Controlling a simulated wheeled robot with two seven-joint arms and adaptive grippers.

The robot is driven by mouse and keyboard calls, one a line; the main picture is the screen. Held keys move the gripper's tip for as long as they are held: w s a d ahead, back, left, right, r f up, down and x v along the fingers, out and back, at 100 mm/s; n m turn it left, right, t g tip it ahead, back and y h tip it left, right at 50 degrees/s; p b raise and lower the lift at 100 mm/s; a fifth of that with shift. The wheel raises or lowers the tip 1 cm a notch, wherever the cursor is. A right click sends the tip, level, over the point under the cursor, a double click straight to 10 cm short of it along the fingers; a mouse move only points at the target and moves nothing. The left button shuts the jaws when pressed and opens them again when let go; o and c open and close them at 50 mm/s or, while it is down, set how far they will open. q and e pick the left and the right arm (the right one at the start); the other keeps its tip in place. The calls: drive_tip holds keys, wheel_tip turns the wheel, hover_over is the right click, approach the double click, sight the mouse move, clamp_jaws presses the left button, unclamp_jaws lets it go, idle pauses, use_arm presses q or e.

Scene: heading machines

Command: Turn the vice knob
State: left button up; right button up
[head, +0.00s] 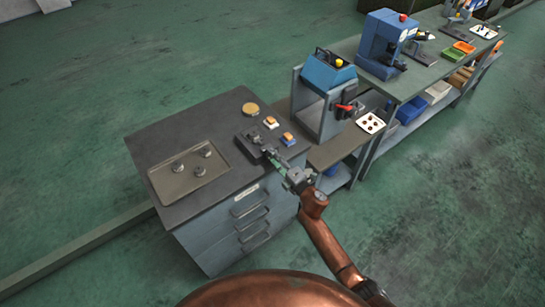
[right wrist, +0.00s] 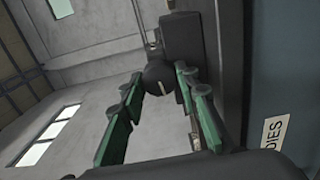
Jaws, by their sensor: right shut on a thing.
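The small dark vice (head: 254,139) sits on the dark cabinet top near its right front edge. In the right wrist view, the vice body (right wrist: 183,45) shows at the upper middle, and its round dark knob (right wrist: 159,78) with a light mark faces me. My right gripper (head: 273,158) reaches the vice from the front. Its green fingers stand on either side of the knob and are shut on it, as the right wrist view (right wrist: 158,88) shows. In the head view the fingers largely hide the knob. My left gripper is in neither view.
The cabinet top (head: 215,125) also bears a tray (head: 172,179) with several small metal parts, a brass disc (head: 250,108) and two small button boxes (head: 271,122). A blue machine (head: 328,72) stands to the right. Open green floor (head: 440,210) lies at the right.

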drive_tip(key=o, duration=1.2)
drive_tip(key=shift+c, duration=0.2)
drive_tip(key=shift+s+d, duration=0.1)
drive_tip(key=v, duration=1.1)
drive_tip(key=shift+s+d, duration=0.2)
drive_tip(key=shift+s, duration=0.15)
